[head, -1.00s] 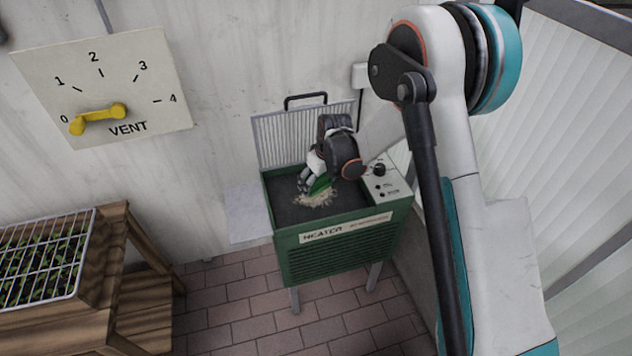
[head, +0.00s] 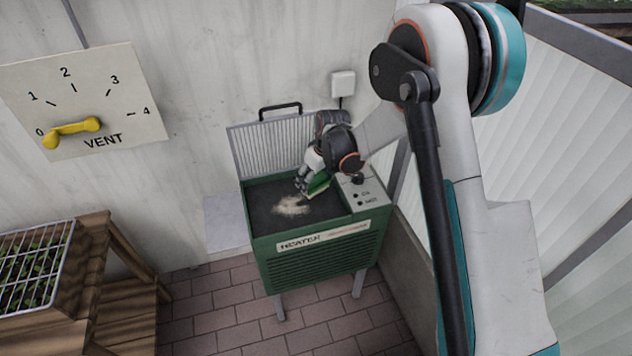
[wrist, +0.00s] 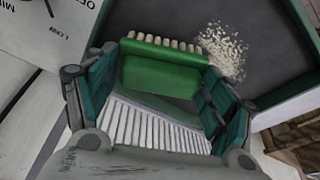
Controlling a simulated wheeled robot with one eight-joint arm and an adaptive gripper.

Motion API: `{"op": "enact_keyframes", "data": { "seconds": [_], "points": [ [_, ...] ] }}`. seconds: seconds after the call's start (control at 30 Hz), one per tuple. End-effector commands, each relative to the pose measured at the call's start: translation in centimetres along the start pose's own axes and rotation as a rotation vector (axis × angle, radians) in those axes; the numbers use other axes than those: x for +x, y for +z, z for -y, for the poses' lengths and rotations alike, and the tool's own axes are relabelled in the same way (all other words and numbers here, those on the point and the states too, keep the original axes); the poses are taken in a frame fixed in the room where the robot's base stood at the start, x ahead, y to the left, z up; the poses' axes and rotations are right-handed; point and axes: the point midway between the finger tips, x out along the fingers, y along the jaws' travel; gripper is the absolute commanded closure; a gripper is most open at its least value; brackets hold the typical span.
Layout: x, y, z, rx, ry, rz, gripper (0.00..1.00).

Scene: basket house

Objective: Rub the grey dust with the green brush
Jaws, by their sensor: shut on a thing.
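My gripper (head: 308,184) is shut on the green brush (wrist: 165,68), which has a row of pale bristles along its far edge. In the head view the brush (head: 318,185) is partly hidden by my gripper, over the right part of the heater's dark top. The grey dust (head: 292,205) is a pale, crumbly patch on the dark top, to the left of and nearer than the brush. In the wrist view the dust (wrist: 222,50) lies beyond the brush to its right. The bristles appear apart from most of the dust; contact with the surface cannot be told.
The green heater (head: 315,258) stands on legs against the wall, with its ribbed grille panel (head: 262,150) raised behind. A control panel (head: 360,193) is on its right. A wooden bench (head: 110,285) with a seedling tray (head: 30,262) stands left. A vent dial (head: 80,100) hangs on the wall.

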Motion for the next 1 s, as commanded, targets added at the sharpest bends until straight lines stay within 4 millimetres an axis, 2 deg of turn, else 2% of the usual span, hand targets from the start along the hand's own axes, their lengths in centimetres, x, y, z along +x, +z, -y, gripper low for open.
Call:
{"op": "enact_keyframes", "data": {
  "seconds": [0.5,1.0],
  "points": [
    [-4.5,-1.6,0.1,0.005,0.002,0.0,0.46],
    [-4.8,-1.7,0.1,0.006,0.002,0.0,0.46]
  ]
}}
